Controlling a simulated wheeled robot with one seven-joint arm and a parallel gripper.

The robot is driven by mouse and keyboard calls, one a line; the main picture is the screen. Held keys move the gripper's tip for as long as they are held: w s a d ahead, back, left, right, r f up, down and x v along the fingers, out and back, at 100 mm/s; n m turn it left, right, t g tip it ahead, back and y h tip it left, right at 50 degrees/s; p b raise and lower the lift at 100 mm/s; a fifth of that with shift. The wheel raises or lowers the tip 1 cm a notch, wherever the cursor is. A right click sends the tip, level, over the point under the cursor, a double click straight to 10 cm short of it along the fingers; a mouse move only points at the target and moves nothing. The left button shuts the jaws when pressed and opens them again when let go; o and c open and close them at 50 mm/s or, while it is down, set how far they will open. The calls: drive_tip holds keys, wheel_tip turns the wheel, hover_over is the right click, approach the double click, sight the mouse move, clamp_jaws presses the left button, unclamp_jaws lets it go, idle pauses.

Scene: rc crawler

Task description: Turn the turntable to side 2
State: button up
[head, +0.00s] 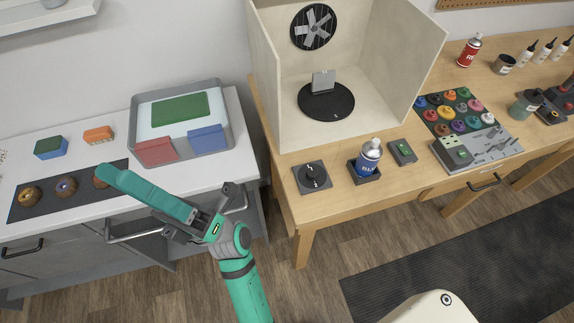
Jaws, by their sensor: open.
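The turntable (341,106) is a black round disc on the floor of the cream open-fronted booth. A grey block-shaped part (323,82) stands upright on it, towards the back. A small pale mark shows near the disc's front edge; I cannot read it. A black knob (313,176) with white marks sits on a dark square plate on the bench in front of the booth. My gripper (201,216) is open and appears empty, left of the bench by the white counter's front edge, well away from the turntable. My own arm partly hides its jaws.
The booth walls (402,62) enclose the turntable at the back and sides; a fan (314,27) is on the back wall. Paint pots (451,112) stand farther right.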

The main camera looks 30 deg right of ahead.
drive_tip(key=a+r+n+g+y, duration=0.2)
drive_tip(key=a+r+n+g, duration=0.1)
drive_tip(key=n+g, duration=1.3)
wheel_tip(320, 180, down, 5)
drive_tip(key=w+a+n+g+h, duration=0.2)
drive_tip(key=n+h, duration=0.3)
drive_tip(key=h, duration=0.2)
drive_tip(key=t+h, duration=0.1)
drive_tip(key=h, duration=2)
approach(312, 172)
drive_tip(key=shift+m, duration=0.3)
wheel_tip(312, 172, down, 7)
drive_tip(key=shift+d+r, duration=0.1)
drive_tip(key=shift+r, duration=0.05)
drive_tip(key=shift+w+f, duration=0.1)
drive_tip(key=shift+f, duration=0.7)
